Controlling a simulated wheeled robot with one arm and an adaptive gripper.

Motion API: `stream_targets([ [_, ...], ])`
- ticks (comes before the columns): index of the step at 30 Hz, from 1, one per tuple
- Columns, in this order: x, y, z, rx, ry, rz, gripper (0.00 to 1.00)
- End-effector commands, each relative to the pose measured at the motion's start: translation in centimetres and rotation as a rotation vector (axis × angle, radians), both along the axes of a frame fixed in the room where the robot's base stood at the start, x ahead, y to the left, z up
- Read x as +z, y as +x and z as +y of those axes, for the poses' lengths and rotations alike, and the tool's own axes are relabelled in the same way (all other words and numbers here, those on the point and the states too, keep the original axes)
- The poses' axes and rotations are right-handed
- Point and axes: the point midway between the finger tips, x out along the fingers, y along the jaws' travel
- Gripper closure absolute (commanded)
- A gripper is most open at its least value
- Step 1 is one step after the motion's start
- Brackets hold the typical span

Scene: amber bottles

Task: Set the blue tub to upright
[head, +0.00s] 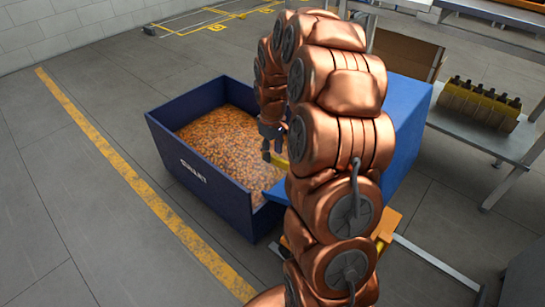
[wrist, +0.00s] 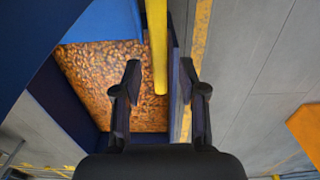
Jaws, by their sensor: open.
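The blue tub (head: 407,115) stands on the right behind my arm, which hides much of it. It looks tipped toward the lower bin, but its exact angle is hard to tell. A brighter blue surface, seemingly the tub (wrist: 100,22), shows at the top left of the wrist view. A yellow bar (wrist: 157,50) comes down from the top there; its end lies between my fingers. A small part of the yellow bar (head: 281,162) shows by my gripper (head: 271,141) in the head view. My gripper (wrist: 158,80) is open, with a finger on either side of the bar.
A dark blue bin (head: 212,185) full of amber bottles (head: 225,140) stands on the floor below my gripper. A grey metal bench (head: 485,135) with a yellow rack of dark bottles (head: 480,103) stands at the right. Floor left of the bin is clear past a yellow line (head: 120,162).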

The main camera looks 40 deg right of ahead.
Motion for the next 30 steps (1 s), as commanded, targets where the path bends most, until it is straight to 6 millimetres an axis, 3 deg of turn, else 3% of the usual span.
stream_targets([
  [6,-2.3,0.0,0.0,0.000,0.000,-0.001,0.58],
  [14,-2.4,0.0,0.0,0.000,-0.001,-0.002,0.58],
  [26,-2.4,0.0,0.0,0.000,0.000,-0.001,0.99],
  [30,-2.4,0.0,0.0,0.000,0.000,-0.001,1.00],
])
